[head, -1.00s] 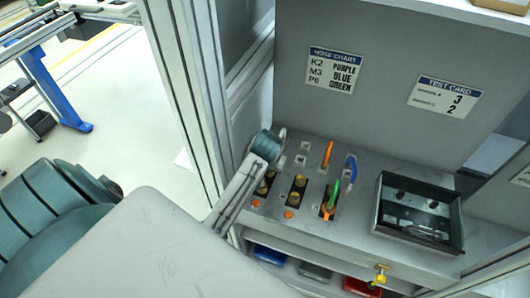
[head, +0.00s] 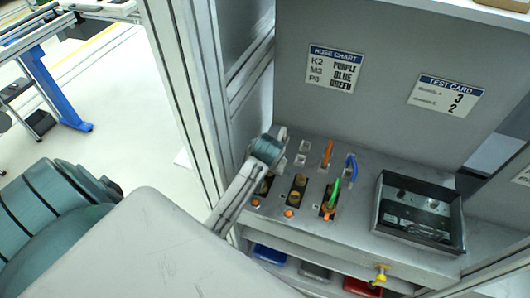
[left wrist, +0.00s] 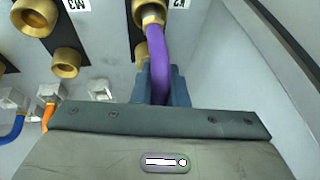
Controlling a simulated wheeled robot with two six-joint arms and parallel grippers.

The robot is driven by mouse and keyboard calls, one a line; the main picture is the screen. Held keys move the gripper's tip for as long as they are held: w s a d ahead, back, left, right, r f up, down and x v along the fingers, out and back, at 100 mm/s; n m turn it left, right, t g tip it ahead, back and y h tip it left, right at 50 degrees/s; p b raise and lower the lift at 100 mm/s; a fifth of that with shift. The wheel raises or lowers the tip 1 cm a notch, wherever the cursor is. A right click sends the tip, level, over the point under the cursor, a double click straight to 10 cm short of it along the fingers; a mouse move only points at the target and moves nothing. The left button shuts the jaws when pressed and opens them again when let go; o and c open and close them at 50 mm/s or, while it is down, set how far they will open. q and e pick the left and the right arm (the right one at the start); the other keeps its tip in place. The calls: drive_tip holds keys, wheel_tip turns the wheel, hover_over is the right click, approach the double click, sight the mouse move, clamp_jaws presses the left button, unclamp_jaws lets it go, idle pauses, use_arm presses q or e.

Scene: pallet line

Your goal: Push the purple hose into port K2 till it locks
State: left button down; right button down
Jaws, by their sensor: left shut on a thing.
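The purple hose (left wrist: 158,50) is held between the fingers of my left gripper (left wrist: 162,85), which is shut on it in the left wrist view. The hose's far end meets the upper brass fitting (left wrist: 147,14) beside the upside-down K2 label (left wrist: 179,4). The end is in or against the fitting's mouth; whether it is locked I cannot tell. In the head view my left arm hides the fingers, the hose and part of the K2 ports. My right gripper is not in view.
M3 brass ports (left wrist: 35,16) are beside K2. A green hose (head: 334,194) stands in the rightmost port plate. Orange (head: 327,153) and blue (head: 351,167) hoses stand behind. An open black-rimmed box (head: 377,216) is at right. The hose chart (head: 333,68) pairs K2 with purple.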

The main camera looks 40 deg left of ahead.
use_arm(q)
drive_tip(key=shift+f, duration=0.45)
idle(0.5)
drive_tip(key=c, duration=1.3)
unclamp_jaws()
drive_tip(key=shift+c, duration=0.2)
drive_tip(key=b+v, duration=0.2)
drive_tip(key=v, duration=0.8)
drive_tip(key=shift+s+r+b, duration=0.2)
drive_tip(key=shift+r+b, duration=0.15)
drive_tip(key=shift+d, duration=0.1)
